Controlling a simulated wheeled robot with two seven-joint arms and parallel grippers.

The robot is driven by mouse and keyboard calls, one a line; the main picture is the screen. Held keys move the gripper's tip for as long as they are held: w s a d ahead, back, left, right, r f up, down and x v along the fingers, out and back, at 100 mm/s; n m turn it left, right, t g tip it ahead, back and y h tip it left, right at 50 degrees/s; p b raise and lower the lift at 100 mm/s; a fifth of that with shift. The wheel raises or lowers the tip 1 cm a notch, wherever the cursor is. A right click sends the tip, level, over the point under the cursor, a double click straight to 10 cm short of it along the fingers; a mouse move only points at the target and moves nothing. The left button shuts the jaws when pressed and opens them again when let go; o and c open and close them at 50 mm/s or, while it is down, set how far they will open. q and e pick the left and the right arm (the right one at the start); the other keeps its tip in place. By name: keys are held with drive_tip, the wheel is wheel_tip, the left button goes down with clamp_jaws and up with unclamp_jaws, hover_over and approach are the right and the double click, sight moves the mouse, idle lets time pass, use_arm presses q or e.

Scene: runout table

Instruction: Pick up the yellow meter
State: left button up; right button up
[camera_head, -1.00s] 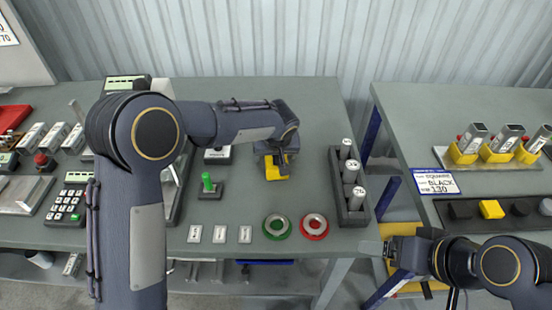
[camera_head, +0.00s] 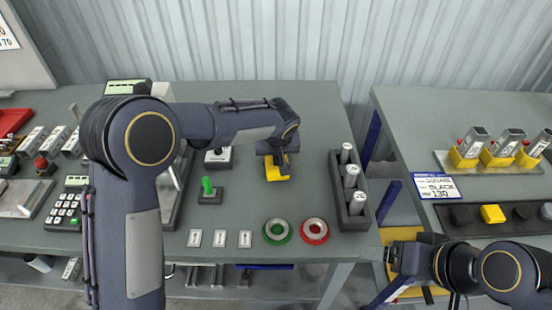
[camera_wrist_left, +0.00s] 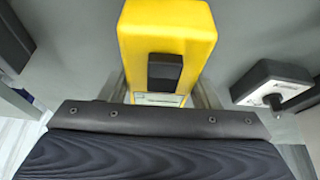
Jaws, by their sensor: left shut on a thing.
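The yellow meter (camera_head: 275,172) is on the grey table, right of the middle. In the left wrist view the yellow meter (camera_wrist_left: 167,40) fills the top centre, with a dark block on its face. My left gripper (camera_head: 279,162) comes down over it and is shut on it; its fingers show on both sides of the meter in the wrist view. The gripper hides part of the meter in the head view. I cannot tell whether the meter still touches the table. My right gripper (camera_head: 390,254) is low at the right, beside the table; its jaw opening is not clear.
A green-handled switch (camera_head: 208,190) and a white-topped box (camera_head: 218,157) stand left of the meter. A green ring (camera_head: 277,231) and a red ring (camera_head: 315,231) lie in front. A dark rack (camera_head: 353,219) with grey cylinders stands to the right. A second table (camera_head: 450,120) lies beyond a gap.

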use_arm(q)
drive_tip(key=v, duration=0.2)
drive_tip(key=s+b+v, duration=0.1)
drive_tip(key=v, duration=0.5)
drive_tip(key=shift+s+a+f+b, duration=0.1)
drive_tip(key=shift+s+f+b, duration=0.15)
drive_tip(key=shift+b, duration=0.1)
drive_tip(key=s+r+b, duration=0.2)
drive_tip(key=s+r, duration=0.2)
drive_tip(key=s, duration=0.5)
drive_tip(key=shift+s+r, duration=0.25)
drive_tip(key=shift+r, duration=0.1)
drive_tip(key=shift+w, duration=0.1)
drive_tip(key=w+p, duration=0.6)
drive_tip(key=w, duration=0.8)
idle(0.3)
drive_tip(key=shift+f, duration=0.15)
idle(0.3)
drive_tip(key=shift+f+b, duration=3.8)
drive_tip(key=shift+f, duration=1.1)
